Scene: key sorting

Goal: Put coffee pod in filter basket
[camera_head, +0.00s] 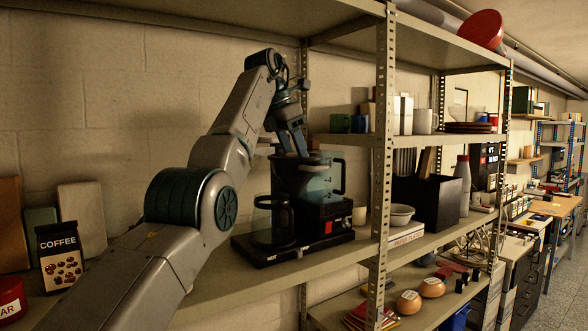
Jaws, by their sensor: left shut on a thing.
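The coffee maker (325,225) stands on the middle shelf, with a black base and a red switch. A dark glass carafe (272,222) stands on its left side. A bluish see-through vessel with a handle (338,178) is at its upper part; I cannot tell whether this is the filter basket. My left gripper (297,148) points down at the top of the coffee maker, its fingertips close to the vessel's upper edge. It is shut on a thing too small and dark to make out. I cannot pick out the coffee pod. My right gripper is not in view.
A coffee bag (60,258) and a red tin (12,299) stand at the left. The shelf post (382,150) rises just right of the coffee maker. Beyond it are a white bowl (401,216) and a black bin (428,202). Mugs (425,121) stand on the shelf above.

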